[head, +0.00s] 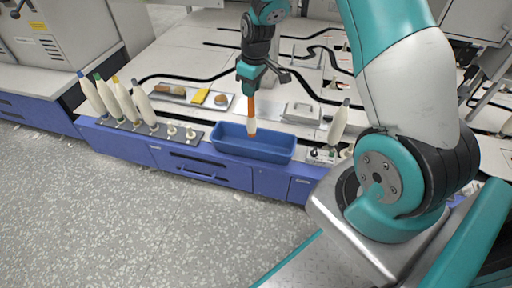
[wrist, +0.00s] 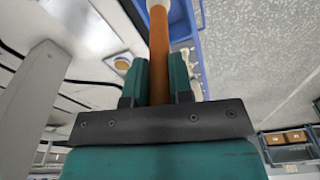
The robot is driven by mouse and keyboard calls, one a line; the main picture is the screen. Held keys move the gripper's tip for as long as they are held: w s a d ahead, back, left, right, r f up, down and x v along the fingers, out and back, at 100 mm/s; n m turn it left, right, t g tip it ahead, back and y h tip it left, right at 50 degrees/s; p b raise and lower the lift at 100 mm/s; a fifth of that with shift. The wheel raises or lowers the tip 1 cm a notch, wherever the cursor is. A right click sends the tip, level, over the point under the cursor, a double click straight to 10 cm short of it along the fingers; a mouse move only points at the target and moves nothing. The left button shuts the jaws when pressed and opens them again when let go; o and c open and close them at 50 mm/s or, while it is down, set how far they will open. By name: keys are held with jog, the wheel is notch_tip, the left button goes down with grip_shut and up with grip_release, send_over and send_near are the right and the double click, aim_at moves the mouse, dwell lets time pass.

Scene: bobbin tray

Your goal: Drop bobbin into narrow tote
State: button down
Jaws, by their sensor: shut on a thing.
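An orange and cream bobbin (head: 252,118) hangs upright from my gripper (head: 252,91) in the head view. Its cream lower end is over the blue narrow tote (head: 230,144), near or just inside the opening; I cannot tell its exact height. In the wrist view my gripper (wrist: 160,80) is shut on the orange shaft of the bobbin (wrist: 159,45), with a green finger on each side. Part of the tote's blue edge (wrist: 183,22) shows beside the bobbin's far end.
Several cream bobbins (head: 108,97) stand on a dark peg strip (head: 165,136) to the left. Another bobbin (head: 338,122) stands right of the tote. A metal tray (head: 170,92) with small items and a grey lidded box (head: 301,112) lie behind.

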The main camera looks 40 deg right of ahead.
notch_tip(320, 180, down, 6)
jog(key=d+n+b, duration=0.1)
jog(key=d+b, duration=0.1)
jog(key=b, duration=0.4)
jog(key=shift+w+d+f, duration=0.15)
jog(key=shift+w+d, duration=0.05)
jog(key=shift+w, duration=0.25)
jog(key=c, duration=0.9)
grip_release()
jog(key=r+p, duration=0.2)
jog(key=r, duration=0.3)
jog(key=s+r+p, duration=0.1)
jog(key=r+p, duration=0.1)
jog(key=r, duration=0.4)
jog(key=s+d+r+p, duration=0.1)
jog(key=r+p, duration=0.1)
jog(key=r, duration=0.4)
jog(key=shift+r, duration=0.2)
